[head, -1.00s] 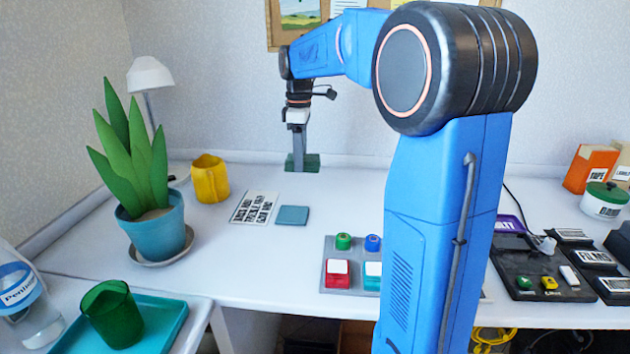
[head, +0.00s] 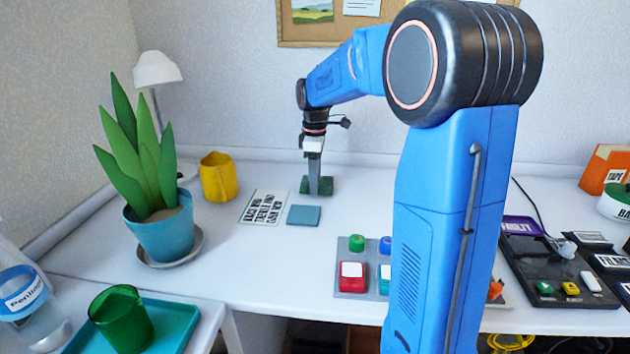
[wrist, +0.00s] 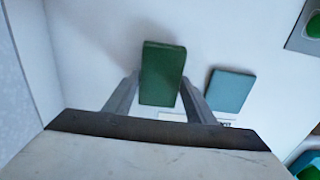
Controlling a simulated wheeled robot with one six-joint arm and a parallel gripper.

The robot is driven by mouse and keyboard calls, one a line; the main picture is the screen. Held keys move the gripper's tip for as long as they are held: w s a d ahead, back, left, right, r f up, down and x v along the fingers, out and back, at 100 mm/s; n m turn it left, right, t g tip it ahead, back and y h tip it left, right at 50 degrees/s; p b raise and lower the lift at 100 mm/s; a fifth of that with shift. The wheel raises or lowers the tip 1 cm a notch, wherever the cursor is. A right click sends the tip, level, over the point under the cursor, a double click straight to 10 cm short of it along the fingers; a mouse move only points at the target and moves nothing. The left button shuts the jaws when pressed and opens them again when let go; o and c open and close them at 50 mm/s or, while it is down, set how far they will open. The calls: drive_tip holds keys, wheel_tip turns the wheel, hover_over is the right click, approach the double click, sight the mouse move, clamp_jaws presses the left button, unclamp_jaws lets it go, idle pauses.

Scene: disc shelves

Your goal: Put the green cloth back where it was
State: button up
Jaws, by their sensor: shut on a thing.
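The green cloth (wrist: 162,74) is a small dark green folded block between my two fingers in the wrist view. My gripper (head: 315,186) is shut on it at the back of the white table. In the head view the cloth (head: 329,186) shows beside the fingers, low over the tabletop; I cannot tell whether it touches the table. A flat teal square (head: 303,215) lies just in front of it, and this also shows in the wrist view (wrist: 230,91), to the right of the cloth.
A printed card (head: 264,207) lies left of the teal square. A yellow cup (head: 218,178) and a potted plant (head: 163,235) stand further left. A grey board with coloured buttons (head: 351,283) is in front. The table (head: 390,190) right of my gripper is clear.

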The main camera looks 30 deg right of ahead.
drive_tip(key=shift+f, duration=0.25)
drive_tip(key=shift+f, duration=0.15)
drive_tip(key=o, duration=1)
wheel_tip(320, 180, up, 12)
drive_tip(key=shift+r, duration=0.2)
